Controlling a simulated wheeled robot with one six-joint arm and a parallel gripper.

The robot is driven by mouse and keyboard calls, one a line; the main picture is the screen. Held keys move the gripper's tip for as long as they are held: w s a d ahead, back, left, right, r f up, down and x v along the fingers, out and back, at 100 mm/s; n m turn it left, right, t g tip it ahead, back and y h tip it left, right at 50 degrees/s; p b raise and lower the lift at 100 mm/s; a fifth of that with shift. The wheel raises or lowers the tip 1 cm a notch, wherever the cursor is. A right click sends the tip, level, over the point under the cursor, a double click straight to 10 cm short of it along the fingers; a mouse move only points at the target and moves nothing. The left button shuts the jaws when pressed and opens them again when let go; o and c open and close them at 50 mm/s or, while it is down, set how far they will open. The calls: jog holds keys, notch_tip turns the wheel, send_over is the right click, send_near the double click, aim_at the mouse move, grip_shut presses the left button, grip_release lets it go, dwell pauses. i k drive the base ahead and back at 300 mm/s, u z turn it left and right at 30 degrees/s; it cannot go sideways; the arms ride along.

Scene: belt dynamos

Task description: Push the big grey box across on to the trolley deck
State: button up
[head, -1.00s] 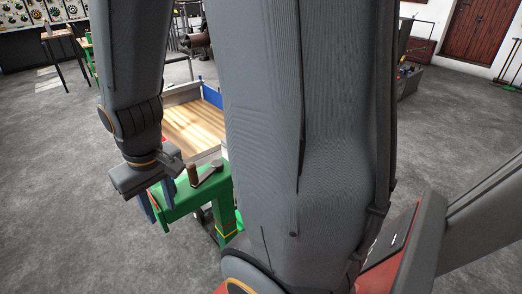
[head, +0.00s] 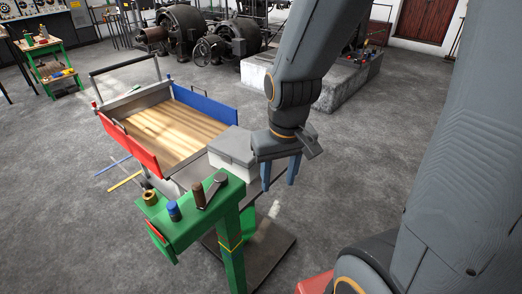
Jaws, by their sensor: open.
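The big grey box (head: 232,150), pale with a darker grey lid, stands on a low grey platform (head: 190,174) right of the trolley. The trolley's wooden deck (head: 172,131) is empty, with a red side board (head: 132,144) at the near left and a blue one (head: 205,106) at the far right. The side facing the box shows no raised board. My gripper (head: 280,182) points down with its blue fingers apart, empty, just right of the box. I cannot tell whether a finger touches the box, whose right end is partly behind my wrist.
A green stand (head: 232,255) with several small items on top is close in front of the box. Dark machines (head: 218,36) and a concrete plinth (head: 345,88) stand behind. A green shelf (head: 50,68) is at far left.

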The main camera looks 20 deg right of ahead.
aim_at(231, 150)
jog(key=z, duration=2.15)
jog(key=i, duration=3.3)
jog(key=u, duration=3.9)
